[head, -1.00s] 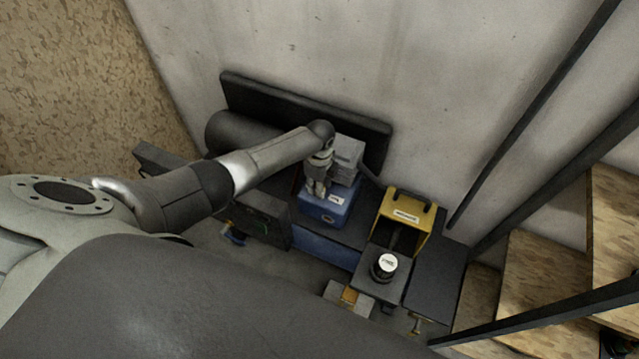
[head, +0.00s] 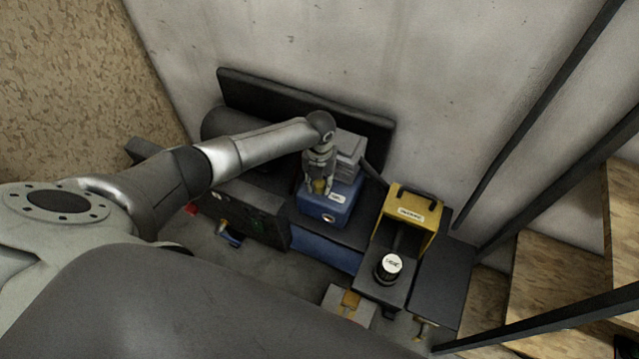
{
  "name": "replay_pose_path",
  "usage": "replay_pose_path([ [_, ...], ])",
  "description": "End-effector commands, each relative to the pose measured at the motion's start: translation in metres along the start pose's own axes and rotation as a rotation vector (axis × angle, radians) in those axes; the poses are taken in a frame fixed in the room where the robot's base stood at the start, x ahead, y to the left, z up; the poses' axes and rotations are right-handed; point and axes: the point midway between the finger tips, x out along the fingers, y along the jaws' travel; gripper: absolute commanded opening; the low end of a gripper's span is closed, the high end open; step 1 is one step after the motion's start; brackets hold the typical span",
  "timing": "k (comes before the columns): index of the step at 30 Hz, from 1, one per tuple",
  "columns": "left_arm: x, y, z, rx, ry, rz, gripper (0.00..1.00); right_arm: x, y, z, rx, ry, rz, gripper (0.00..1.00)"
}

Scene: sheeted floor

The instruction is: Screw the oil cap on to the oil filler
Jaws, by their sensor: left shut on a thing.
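My left gripper (head: 320,184) points down over the blue block (head: 334,204) of the machine, its fingers shut on a small yellow part, which looks like the oil cap (head: 320,187). The cap is at the block's top, near its left side. The oil filler is hidden under the gripper and cap, and I cannot tell whether the cap touches it. My right gripper is not in view.
A grey housing (head: 350,147) stands just behind the gripper. To the right are a yellow bracket (head: 411,213) and a black cylinder with a white top (head: 389,267). A concrete wall (head: 400,80) is behind; wooden stairs (head: 530,280) with dark rails are at right.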

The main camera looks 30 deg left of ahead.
Motion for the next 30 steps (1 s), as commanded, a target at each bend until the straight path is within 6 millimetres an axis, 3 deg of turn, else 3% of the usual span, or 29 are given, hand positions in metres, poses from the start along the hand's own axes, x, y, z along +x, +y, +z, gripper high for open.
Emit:
replay_pose_path([
  [9,0.000,-0.001,0.001,0.332,-0.002,-0.002,0.01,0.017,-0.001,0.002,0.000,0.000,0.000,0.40],
  [17,-0.001,-0.001,0.001,0.357,-0.001,-0.002,0.00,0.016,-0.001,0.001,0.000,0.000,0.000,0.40],
  [18,-0.001,-0.001,0.001,0.356,-0.001,-0.003,0.30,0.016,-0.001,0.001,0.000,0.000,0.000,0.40],
  [21,-0.001,-0.001,0.001,0.355,-0.001,-0.003,0.43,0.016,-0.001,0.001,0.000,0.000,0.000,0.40],
  [24,-0.001,-0.001,0.000,0.355,-0.001,-0.002,0.54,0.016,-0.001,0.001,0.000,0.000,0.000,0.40],
  [30,0.000,0.000,0.000,0.354,0.000,-0.001,0.54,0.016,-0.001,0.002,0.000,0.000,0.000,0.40],
])
